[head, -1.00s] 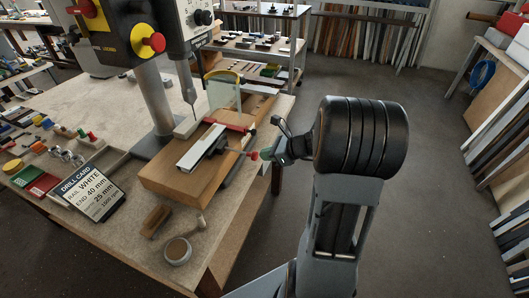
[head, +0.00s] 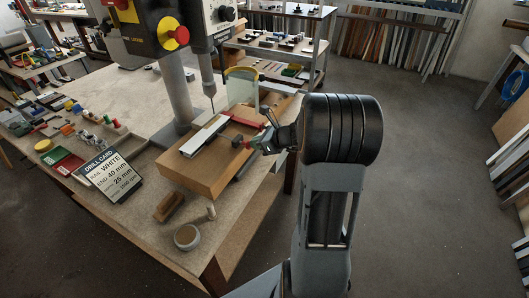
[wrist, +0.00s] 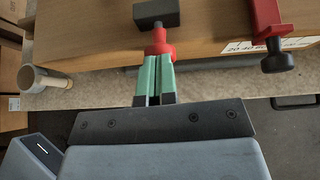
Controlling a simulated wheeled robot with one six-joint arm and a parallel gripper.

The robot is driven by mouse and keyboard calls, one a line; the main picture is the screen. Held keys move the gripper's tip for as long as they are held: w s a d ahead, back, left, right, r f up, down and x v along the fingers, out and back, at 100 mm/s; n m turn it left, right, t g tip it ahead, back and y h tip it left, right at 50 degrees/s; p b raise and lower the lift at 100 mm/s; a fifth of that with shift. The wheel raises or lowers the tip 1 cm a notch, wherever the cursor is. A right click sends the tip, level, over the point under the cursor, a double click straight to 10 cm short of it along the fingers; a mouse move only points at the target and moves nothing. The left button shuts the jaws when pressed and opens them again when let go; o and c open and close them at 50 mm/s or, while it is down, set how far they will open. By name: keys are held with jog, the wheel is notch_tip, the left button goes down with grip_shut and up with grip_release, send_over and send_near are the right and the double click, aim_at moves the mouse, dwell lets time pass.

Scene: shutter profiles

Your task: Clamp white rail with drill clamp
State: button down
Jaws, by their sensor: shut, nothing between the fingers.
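The white rail (head: 203,135) lies on the wooden board of the drill table, with a dark strip along it. The drill clamp shows a dark block (head: 237,141) and a red knob (head: 248,145) to the right of the rail. The wrist view shows the block (wrist: 155,14) and the red knob (wrist: 158,43) just ahead of my fingers. My gripper (head: 258,142) is shut and empty, its green fingertips (wrist: 158,58) at the knob; whether they touch it I cannot tell. The rail is not visible in the wrist view.
A red bar (head: 246,118) crosses the board behind the block; its dark end knob (wrist: 280,62) shows in the wrist view. The drill card (head: 108,175), a brush (head: 169,207) and a round tub (head: 187,237) lie left and in front.

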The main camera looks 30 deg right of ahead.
jog(key=shift+w+a, duration=0.1)
jog(key=shift+w, duration=0.1)
jog(key=shift+r, duration=0.1)
